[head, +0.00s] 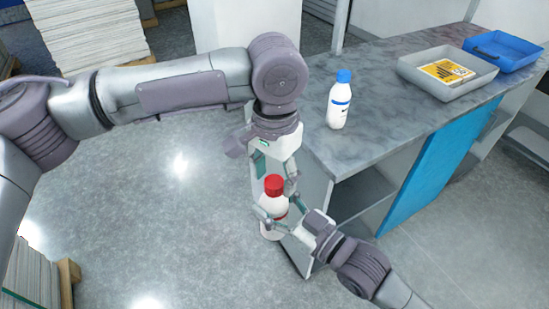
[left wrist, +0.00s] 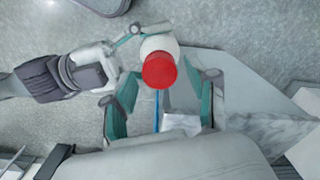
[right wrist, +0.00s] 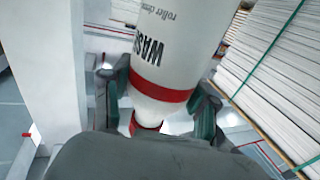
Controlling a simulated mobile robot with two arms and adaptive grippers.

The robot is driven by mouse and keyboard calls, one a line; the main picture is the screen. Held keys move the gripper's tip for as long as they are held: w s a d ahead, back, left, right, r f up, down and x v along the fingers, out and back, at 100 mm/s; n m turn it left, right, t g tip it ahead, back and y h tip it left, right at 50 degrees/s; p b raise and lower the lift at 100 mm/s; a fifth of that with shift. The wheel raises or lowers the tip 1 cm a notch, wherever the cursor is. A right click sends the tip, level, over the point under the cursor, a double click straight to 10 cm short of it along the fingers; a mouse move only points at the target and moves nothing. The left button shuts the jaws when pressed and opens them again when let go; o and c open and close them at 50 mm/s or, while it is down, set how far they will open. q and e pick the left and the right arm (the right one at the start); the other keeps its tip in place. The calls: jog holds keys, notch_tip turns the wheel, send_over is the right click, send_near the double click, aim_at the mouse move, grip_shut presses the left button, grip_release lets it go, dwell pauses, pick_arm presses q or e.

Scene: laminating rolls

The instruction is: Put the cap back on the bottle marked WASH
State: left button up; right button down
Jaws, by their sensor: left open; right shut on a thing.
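The white bottle marked WASH (right wrist: 178,45) is upright in my right gripper (head: 280,212), clear of the counter. It has a red band, and its lettering shows in the right wrist view. A red cap (head: 273,185) sits on top of the bottle; whether it is screwed tight cannot be told. My left gripper (head: 276,172) is open just above the bottle, pointing down. In the left wrist view the red cap (left wrist: 159,71) lies between the spread fingertips, nearer the left finger, with no clear contact.
A white bottle with a blue cap (head: 340,100) stands on the grey counter (head: 385,130). A grey tray (head: 420,83) with a yellow label and a blue tray (head: 527,50) are farther back. The counter's near edge is beside my grippers. Paper stacks (head: 95,30) stand on the floor.

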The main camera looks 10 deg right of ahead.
pick_arm(q)
jog(key=shift+f, duration=0.45)
grip_shut()
jog(key=m, duration=0.5)
jog(key=shift+o, duration=0.7)
grip_release()
jog(key=shift+r, duration=0.1)
notch_tip(320, 180, up, 12)
